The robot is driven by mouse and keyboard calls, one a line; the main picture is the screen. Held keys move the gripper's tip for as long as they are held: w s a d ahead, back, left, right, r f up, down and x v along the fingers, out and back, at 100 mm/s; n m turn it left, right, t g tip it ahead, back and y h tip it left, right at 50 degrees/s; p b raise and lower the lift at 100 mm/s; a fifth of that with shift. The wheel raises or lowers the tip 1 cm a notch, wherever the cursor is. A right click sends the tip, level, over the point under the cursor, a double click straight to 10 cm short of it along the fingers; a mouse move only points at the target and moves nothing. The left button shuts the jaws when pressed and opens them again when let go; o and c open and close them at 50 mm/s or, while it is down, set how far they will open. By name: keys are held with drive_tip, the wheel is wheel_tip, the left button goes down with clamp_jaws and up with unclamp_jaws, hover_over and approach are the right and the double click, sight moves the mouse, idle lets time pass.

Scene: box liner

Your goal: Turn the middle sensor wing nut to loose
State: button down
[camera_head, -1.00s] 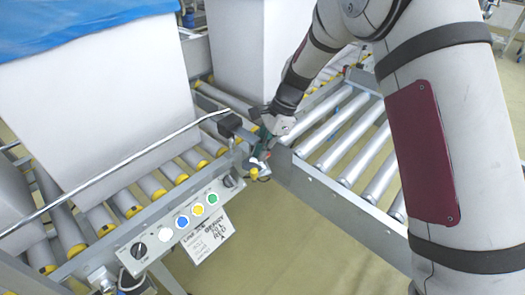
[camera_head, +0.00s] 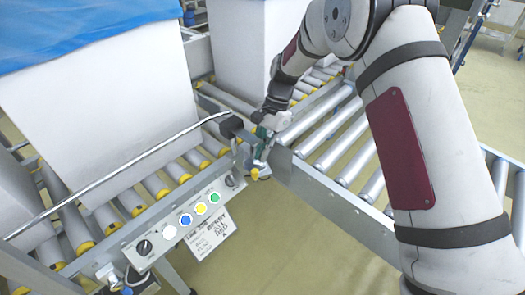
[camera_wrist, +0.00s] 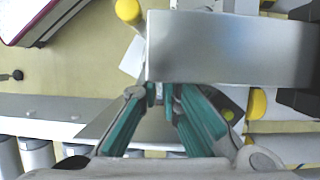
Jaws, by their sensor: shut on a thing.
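My gripper (camera_head: 262,145) is at the side rail, beside a black sensor box (camera_head: 232,126) on a bracket. In the wrist view its teal fingers (camera_wrist: 164,95) are nearly together at the edge of a flat grey metal plate (camera_wrist: 230,48). They are closed on a small silvery piece, which I take to be the wing nut; it is mostly hidden between the fingertips. I cannot tell how far the nut is turned. A yellow-ended part (camera_head: 254,173) shows just below the gripper, and a yellow knob (camera_wrist: 128,10) shows in the wrist view.
A control box (camera_head: 185,221) with coloured buttons and a hanging card (camera_head: 213,236) is at lower left. A large white box (camera_head: 100,110) with blue liner stands on the rollers. A thin rail (camera_head: 120,170) crosses in front. Another roller conveyor (camera_head: 330,140) lies right.

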idle(0.3)
drive_tip(key=c, duration=1.8)
unclamp_jaws()
drive_tip(key=m+t+b, duration=0.1)
drive_tip(key=m, duration=0.1)
drive_tip(key=m+y+b, duration=0.1)
drive_tip(key=m+b, duration=0.1)
drive_tip(key=m, duration=0.1)
drive_tip(key=shift+s+d+f+m+t, duration=0.1)
drive_tip(key=shift+s+f+m+t, duration=0.05)
drive_tip(key=shift+m+t, duration=0.2)
drive_tip(key=s+p+v, duration=0.1)
drive_tip(key=p+v, duration=0.3)
drive_tip(key=v, duration=1.1)
drive_tip(key=shift+s+d+r+n+t+p, duration=0.45)
drive_tip(key=shift+s+d+r+p, duration=0.7)
drive_tip(key=shift+r, duration=1.2)
drive_tip(key=shift+s+d+r+n+t+p, duration=0.25)
drive_tip(key=shift+s+d+r+n+p, duration=0.55)
drive_tip(key=shift+s+r, duration=1.15)
drive_tip(key=shift+s+d+r+n+t+p, duration=0.5)
drive_tip(key=shift+s+d+r, duration=0.65)
drive_tip(key=shift+r, duration=1.55)
drive_tip(key=shift+w+d+g, duration=0.1)
drive_tip(key=shift+w+g, duration=0.1)
drive_tip(key=shift+g, duration=0.05)
